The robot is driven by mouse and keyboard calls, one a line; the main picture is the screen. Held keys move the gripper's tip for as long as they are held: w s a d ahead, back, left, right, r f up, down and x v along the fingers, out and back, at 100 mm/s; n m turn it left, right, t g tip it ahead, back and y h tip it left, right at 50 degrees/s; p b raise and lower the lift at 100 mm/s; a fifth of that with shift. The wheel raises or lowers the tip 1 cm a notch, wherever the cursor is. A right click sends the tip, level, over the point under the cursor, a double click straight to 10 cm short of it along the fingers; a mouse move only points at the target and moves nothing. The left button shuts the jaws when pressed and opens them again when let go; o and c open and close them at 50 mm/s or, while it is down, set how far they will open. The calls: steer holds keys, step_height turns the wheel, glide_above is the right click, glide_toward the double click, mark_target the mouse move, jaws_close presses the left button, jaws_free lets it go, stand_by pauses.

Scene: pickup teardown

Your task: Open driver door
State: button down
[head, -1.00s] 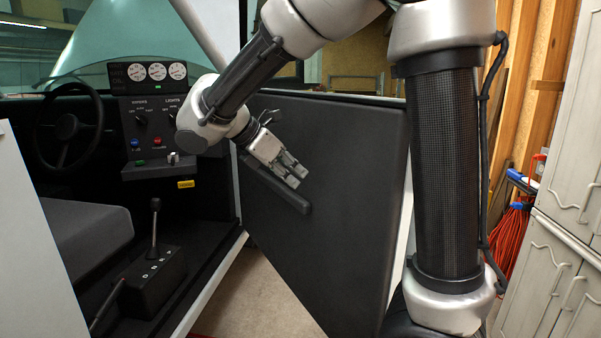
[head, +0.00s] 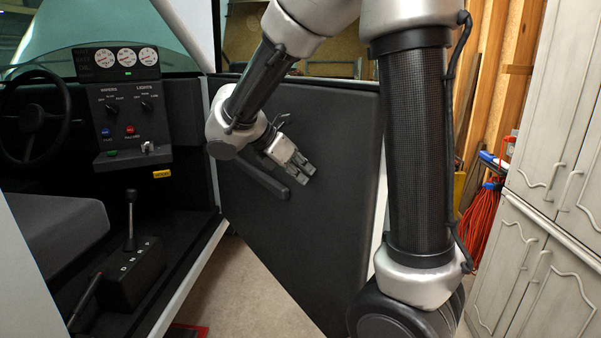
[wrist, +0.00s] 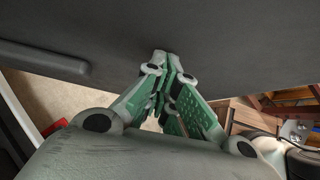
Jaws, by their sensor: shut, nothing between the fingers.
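The driver door (head: 335,225) stands swung open from the cab, its dark inner panel facing me in the head view. A long armrest-like pull (head: 262,177) runs slantwise across the panel, and a small inner lever (head: 281,121) shows above it. My gripper (head: 305,175) is shut and empty, in front of the panel just right of the pull's lower end. In the wrist view my gripper (wrist: 168,62) has its fingertips together at or very near the dark panel (wrist: 225,35). The pull (wrist: 45,62) lies to their left there. Contact with the panel cannot be told.
The cab at left holds a seat (head: 60,230), a steering wheel (head: 32,118), a dashboard (head: 130,110) and a gear lever (head: 131,215). Grey cabinets (head: 540,190) stand at right, with a coiled red cord (head: 483,228) beside them. Bare floor (head: 250,285) shows below the door.

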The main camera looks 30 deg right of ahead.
steer(key=w+d+n+t, duration=0.1)
steer(key=w+d, duration=0.2)
steer(key=d, duration=1.5)
steer(key=w+d+n+t, duration=0.1)
steer(key=w+d+n, duration=0.1)
steer(key=d, duration=1.6)
steer(key=shift+w+d+y, duration=0.3)
steer(key=shift+w, duration=0.3)
steer(key=v, duration=1.2)
steer(key=shift+s, duration=0.25)
